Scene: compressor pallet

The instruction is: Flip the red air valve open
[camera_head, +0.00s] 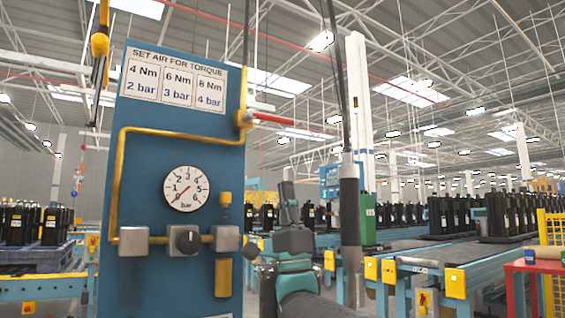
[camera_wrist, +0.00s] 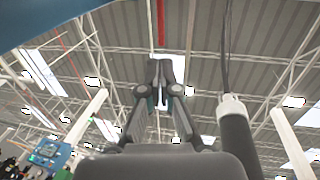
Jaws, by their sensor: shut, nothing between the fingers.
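The red air valve handle (camera_head: 278,120) sticks out to the right from the yellow pipe at the upper right edge of the blue panel (camera_head: 150,110). It lies roughly level in the head view. My gripper (camera_head: 288,188) points upward, below the handle and to the right of the panel, clear of both. In the wrist view a red bar (camera_wrist: 161,22), which looks like the handle, stands beyond the fingertips of my gripper (camera_wrist: 158,72). The fingers are together with nothing between them. A gap shows between fingertips and bar.
The panel carries a round bar gauge (camera_head: 186,188), its needle at the low end, and a grey knob (camera_head: 184,240) on the lower pipe. A dark hanging cylinder (camera_head: 350,210) with cables is close to the right of my gripper. Conveyors with black compressors stand behind.

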